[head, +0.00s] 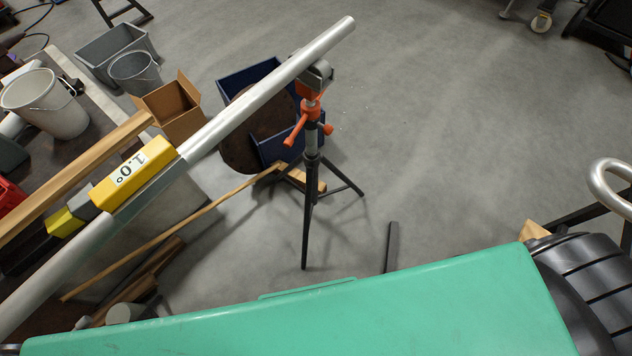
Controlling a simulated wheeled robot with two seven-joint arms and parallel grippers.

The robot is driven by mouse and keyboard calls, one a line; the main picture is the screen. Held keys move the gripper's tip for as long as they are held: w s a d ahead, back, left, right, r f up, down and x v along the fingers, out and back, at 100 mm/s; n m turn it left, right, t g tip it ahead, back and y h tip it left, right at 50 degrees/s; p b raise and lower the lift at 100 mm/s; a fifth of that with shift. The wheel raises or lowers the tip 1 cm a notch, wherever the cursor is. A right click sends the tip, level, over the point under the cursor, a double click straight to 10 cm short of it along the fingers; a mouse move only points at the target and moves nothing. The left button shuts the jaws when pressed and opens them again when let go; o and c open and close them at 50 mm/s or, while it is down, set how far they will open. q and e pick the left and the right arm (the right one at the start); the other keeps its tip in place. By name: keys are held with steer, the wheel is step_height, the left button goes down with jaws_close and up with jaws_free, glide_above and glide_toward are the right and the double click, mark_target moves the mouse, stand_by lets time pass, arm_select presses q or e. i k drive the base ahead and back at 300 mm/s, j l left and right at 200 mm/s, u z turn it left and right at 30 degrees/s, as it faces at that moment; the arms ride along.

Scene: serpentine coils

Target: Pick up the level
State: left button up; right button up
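The level (132,174) is a yellow box with a white display reading 1.0°. It sits on a long silver pipe (265,92) in the left part of the head view, tilted in the picture along the pipe's slant. A grey band shows along its lower side, against the pipe. The pipe runs from the lower left edge up to the top middle.
A tripod stand (312,140) with an orange head supports the pipe's upper part. A green surface (330,320) fills the bottom. Left lie a wooden beam (60,190), a cardboard box (172,110) and buckets (45,105). Grey floor (450,130) is open at the right.

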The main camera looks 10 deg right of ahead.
mark_target(121, 194)
steer(key=k+u, duration=0.1)
steer(key=u, duration=0.55)
steer(key=i+u, duration=0.1)
steer(key=u, duration=0.35)
